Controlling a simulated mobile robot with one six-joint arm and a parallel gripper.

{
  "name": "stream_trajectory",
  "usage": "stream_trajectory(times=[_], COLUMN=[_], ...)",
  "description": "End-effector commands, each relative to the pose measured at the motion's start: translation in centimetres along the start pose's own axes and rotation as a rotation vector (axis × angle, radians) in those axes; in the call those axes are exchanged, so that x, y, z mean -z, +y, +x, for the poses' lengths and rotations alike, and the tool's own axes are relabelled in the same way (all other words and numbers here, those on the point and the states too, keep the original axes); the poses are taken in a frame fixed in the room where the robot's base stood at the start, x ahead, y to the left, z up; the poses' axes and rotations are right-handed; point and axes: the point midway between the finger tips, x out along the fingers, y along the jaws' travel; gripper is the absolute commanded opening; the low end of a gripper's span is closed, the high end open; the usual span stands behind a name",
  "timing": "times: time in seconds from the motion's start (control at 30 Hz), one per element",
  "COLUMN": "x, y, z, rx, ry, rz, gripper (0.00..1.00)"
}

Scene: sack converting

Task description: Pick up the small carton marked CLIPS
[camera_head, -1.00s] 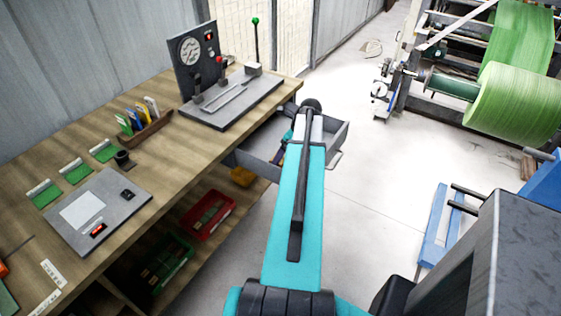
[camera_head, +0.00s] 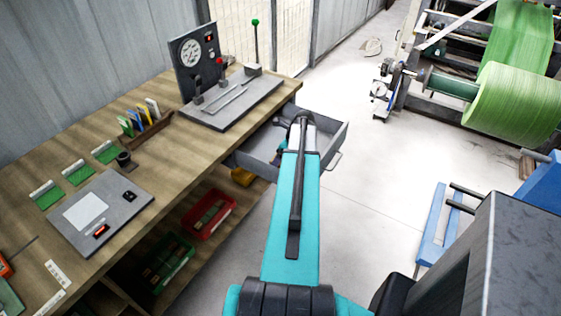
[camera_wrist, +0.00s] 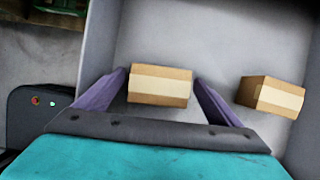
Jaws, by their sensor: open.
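In the wrist view two small brown cartons with pale tape lie in an open grey drawer (camera_head: 331,142). The nearer carton (camera_wrist: 160,86) shows between the two purple fingers of my gripper (camera_wrist: 161,80), which is open. A finger stands on each side of it; I cannot tell whether either touches it. The second carton (camera_wrist: 270,95) lies to the right, outside the right finger and turned at an angle. No marking is legible on either carton, so I cannot tell which is CLIPS. In the head view my arm hides the cartons.
The drawer hangs out from under a wooden workbench (camera_head: 150,190). The drawer's walls stand close on both sides of my gripper. A red bin (camera_head: 209,212) and a green bin (camera_head: 166,264) sit on the shelf below. The floor right of the drawer is clear.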

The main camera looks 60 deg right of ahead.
Motion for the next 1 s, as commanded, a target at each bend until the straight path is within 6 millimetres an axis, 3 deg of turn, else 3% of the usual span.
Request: stream_trajectory(times=[0.57,0.6,0.87,1.0], x=[-0.02,-0.02,-0.01,-0.02], y=[0.03,0.03,0.03,0.02], z=[0.18,0.17,0.17,0.16], rx=[0.000,0.000,0.000,0.000], ry=[0.000,0.000,0.000,0.000], rz=[0.000,0.000,0.000,0.000], gripper=[0.88,0.87,0.43,0.43])
